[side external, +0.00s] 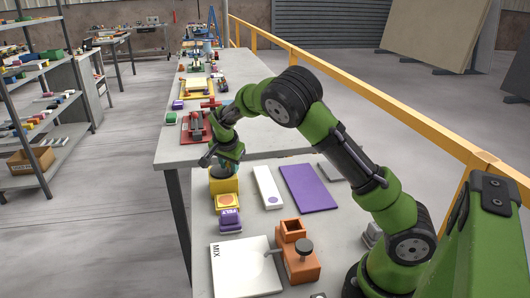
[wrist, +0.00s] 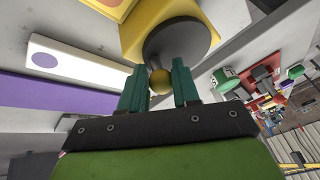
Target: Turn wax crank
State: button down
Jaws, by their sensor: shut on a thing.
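A yellow block (side external: 226,185) stands on the near stone slab, below my gripper (side external: 222,158). In the wrist view the yellow block (wrist: 128,35) carries a dark grey round part (wrist: 180,42) with a small yellow ball knob (wrist: 160,82). The knob sits between the two teal fingers of my gripper (wrist: 159,84), which are shut on it. I cannot read a label on this part, and the arm partly covers it in the side view.
An orange device (side external: 302,264) with a dark knob stands next to a white board marked MIX (side external: 240,268). A purple panel (side external: 307,187), a white strip (side external: 267,187) and a purple block (side external: 229,220) lie nearby. A red device (side external: 194,130) stands beyond on the far table.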

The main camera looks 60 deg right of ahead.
jog(key=c, duration=0.9)
grip_release()
jog(key=shift+w+a, duration=0.25)
jog(key=shift+a, duration=0.2)
jog(key=shift+c, duration=0.2)
jog(key=shift+s+d, duration=0.1)
jog(key=shift+d, duration=0.05)
jog(key=v, duration=1.7)
jog(key=shift+d, duration=0.1)
